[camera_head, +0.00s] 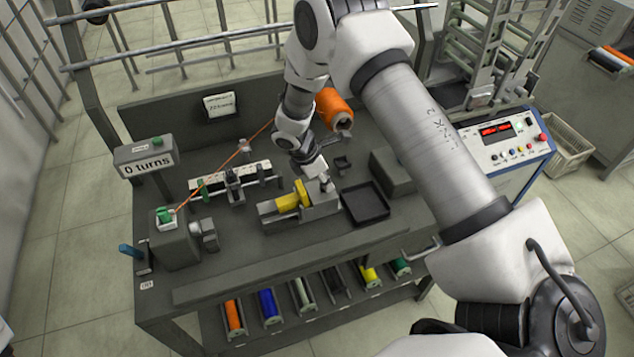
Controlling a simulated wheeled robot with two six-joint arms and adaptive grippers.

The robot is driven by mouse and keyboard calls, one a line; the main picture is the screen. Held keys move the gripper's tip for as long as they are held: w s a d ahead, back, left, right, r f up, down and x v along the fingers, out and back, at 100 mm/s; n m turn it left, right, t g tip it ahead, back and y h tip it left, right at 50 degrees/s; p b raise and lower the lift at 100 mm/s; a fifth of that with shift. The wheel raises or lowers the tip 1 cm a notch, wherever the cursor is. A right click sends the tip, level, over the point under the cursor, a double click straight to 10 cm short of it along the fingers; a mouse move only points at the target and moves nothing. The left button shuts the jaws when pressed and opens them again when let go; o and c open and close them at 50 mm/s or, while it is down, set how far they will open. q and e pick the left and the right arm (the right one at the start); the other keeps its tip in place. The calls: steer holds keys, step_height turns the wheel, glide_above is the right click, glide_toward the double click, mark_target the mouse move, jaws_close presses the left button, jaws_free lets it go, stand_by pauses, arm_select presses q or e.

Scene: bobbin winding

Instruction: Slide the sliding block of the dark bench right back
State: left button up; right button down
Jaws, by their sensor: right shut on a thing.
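The dark bench (250,268) fills the middle of the view. On it stands a grey fixture (268,213) with a yellow bobbin (287,203) lying in it. The sliding block (321,205) is at the fixture's right end, close to the bobbin's yellow flange. My right gripper (324,182) comes down from above, shut on the top of the sliding block. Its fingertips are small and partly hidden by the wrist. My left gripper is not in view.
A black tray (366,220) lies just right of the fixture, with a grey box (393,172) behind it. An orange wire (222,165) runs from an orange spool (333,107) to the winder (174,245) at left. Several coloured spools (268,306) lie on the lower shelf.

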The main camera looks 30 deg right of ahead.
mark_target(314, 192)
steer(key=shift+s+d+f, duration=0.15)
steer(key=shift+s+d, duration=0.1)
steer(key=shift+d, duration=0.3)
steer(key=c, duration=1)
jaws_free()
steer(key=shift+d+f, duration=0.1)
steer(key=shift+d, duration=0.15)
steer(key=v, duration=1.2)
steer(key=shift+w, duration=0.15)
